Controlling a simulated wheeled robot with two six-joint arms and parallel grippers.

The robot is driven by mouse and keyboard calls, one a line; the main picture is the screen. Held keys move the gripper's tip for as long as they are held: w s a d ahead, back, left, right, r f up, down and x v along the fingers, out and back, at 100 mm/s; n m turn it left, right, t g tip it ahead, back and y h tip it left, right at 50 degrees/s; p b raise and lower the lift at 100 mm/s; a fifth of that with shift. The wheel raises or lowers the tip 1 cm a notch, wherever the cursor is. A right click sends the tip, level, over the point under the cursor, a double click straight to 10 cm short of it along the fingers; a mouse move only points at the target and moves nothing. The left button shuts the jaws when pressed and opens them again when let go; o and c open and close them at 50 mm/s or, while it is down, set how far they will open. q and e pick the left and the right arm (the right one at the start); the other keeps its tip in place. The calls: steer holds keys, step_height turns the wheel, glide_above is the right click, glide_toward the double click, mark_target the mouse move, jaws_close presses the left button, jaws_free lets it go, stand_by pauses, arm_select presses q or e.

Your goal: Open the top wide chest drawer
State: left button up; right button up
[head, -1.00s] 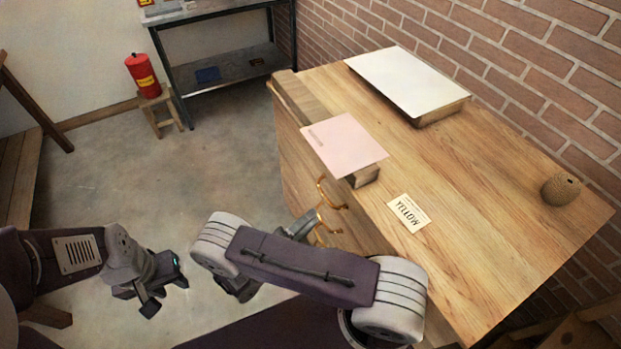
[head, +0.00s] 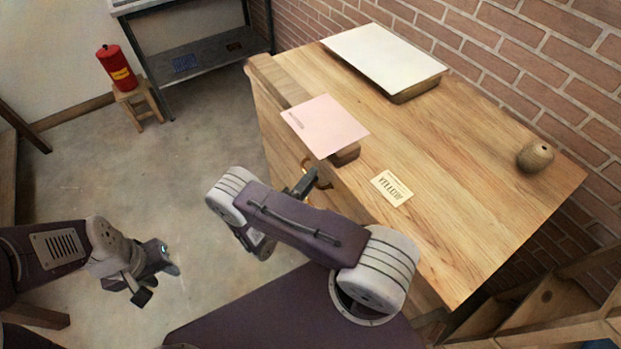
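The wooden chest (head: 450,190) stands at the right, its drawer side facing left. A brass handle (head: 325,181) shows on that side, below the pink book. My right gripper (head: 309,180) is at this handle, partly hidden by my own arm. I cannot tell whether its fingers are shut on the handle. A pale strip with a raised rim (head: 262,68) runs along the chest's front edge; I cannot tell how far the top drawer is out. My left gripper (head: 158,284) is open and empty over the floor, far from the chest.
On the chest lie a pink book (head: 325,125), a large white-covered book (head: 385,55), a card (head: 392,188) and a round woven object (head: 535,156). A red extinguisher (head: 117,68) stands on a stool (head: 138,106) beside a metal bench (head: 200,60). The floor between is clear.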

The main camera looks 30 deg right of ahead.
jaws_close()
steer(key=shift+s, duration=0.1)
stand_by(1.2)
